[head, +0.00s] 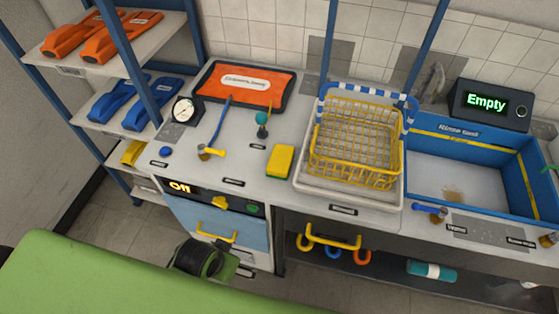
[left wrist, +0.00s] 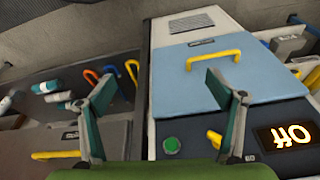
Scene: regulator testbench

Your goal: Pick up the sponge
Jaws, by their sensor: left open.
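The sponge (head: 281,160) is a yellow block with green on its edge. It lies on the grey countertop, left of the white tray with the yellow wire basket. It is not visible in the left wrist view. My left gripper (left wrist: 160,80) is open and empty, its two fingers spread in front of the blue cabinet front. In the head view my dark and green left wrist (head: 200,260) is low in front of the cabinet, below the countertop and apart from the sponge; its fingers are hard to make out there. My right gripper is not in view.
The yellow wire basket (head: 355,146) stands close right of the sponge. The blue cabinet door (head: 220,228) has a protruding yellow handle. The counter in front of the sponge is clear.

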